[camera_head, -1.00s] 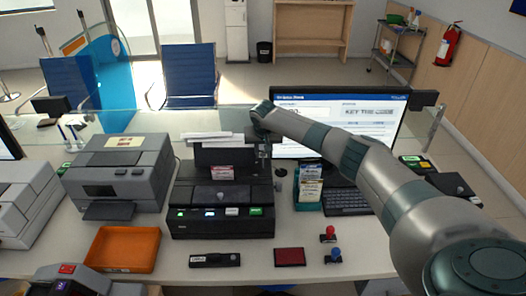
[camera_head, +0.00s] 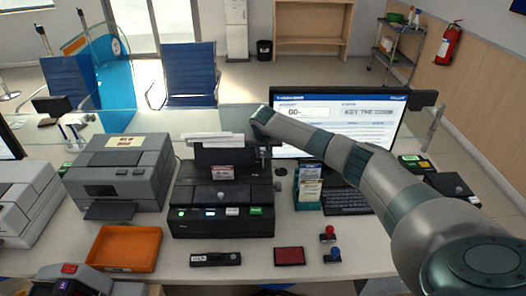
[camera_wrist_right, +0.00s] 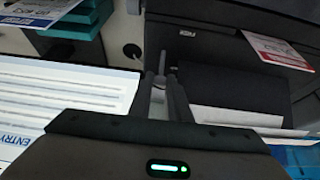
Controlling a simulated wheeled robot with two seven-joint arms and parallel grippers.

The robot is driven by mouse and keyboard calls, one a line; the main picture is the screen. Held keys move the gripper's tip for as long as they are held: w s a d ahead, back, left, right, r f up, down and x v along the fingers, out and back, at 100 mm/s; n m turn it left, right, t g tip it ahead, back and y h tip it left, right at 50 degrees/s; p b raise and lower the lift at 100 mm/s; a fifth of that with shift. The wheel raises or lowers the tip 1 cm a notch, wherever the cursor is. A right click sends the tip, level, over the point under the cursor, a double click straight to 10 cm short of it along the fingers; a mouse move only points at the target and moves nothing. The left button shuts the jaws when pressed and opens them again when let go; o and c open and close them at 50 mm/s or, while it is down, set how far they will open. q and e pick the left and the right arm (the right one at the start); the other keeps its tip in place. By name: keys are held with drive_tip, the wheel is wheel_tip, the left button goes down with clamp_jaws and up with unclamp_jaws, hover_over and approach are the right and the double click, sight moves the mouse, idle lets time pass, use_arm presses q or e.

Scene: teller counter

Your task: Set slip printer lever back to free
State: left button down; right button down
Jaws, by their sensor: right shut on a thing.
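The black slip printer (camera_head: 222,224) stands in the middle of the counter, with white paper (camera_head: 213,139) at its back and a row of lit buttons on its front. My right gripper (camera_head: 264,158) is at the printer's right rear side, small and partly hidden against the dark body. In the right wrist view the printer body (camera_wrist_right: 218,62) fills the upper right. There my right gripper (camera_wrist_right: 161,84) is shut on a thin grey lever (camera_wrist_right: 162,61) beside the printer's side. The lever's base and exact position are hard to make out.
A grey printer (camera_head: 120,176) and an orange tray (camera_head: 124,248) are on the left. A monitor (camera_head: 340,118), a green card holder (camera_head: 308,188) and a keyboard (camera_head: 346,201) stand to the right. A red pad (camera_head: 289,256) and two stamps (camera_head: 328,234) lie in front.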

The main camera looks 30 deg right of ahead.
drive_tip(key=shift+s+a+r+t+p, duration=0.15)
drive_tip(key=shift+s+a+t+p, duration=0.05)
drive_tip(key=shift+s+t+p, duration=0.25)
drive_tip(key=shift+s+a+t+h+p, duration=0.25)
drive_tip(key=shift+t+h+p, duration=0.1)
drive_tip(key=shift+t+h, duration=0.25)
drive_tip(key=shift+s+a+f+t+h+b, duration=0.3)
drive_tip(key=shift+s+f+t, duration=0.1)
drive_tip(key=shift+t, duration=0.15)
drive_tip(key=shift+s+f+b, duration=0.15)
drive_tip(key=shift+b, duration=0.2)
drive_tip(key=t+h+b, duration=0.1)
drive_tip(key=b, duration=0.2)
drive_tip(key=s+t+h+b, duration=0.1)
drive_tip(key=b, duration=0.1)
drive_tip(key=s+a+f+t+h+b, duration=0.1)
drive_tip(key=t+b, duration=0.1)
drive_tip(key=b, duration=0.1)
drive_tip(key=shift+a+b, duration=0.1)
drive_tip(key=shift+b, duration=0.25)
drive_tip(key=shift+s+a+r+t+b, duration=0.15)
drive_tip(key=shift+t+b, duration=0.35)
drive_tip(key=shift+b, duration=0.3)
drive_tip(key=c, duration=1.9)
unclamp_jaws()
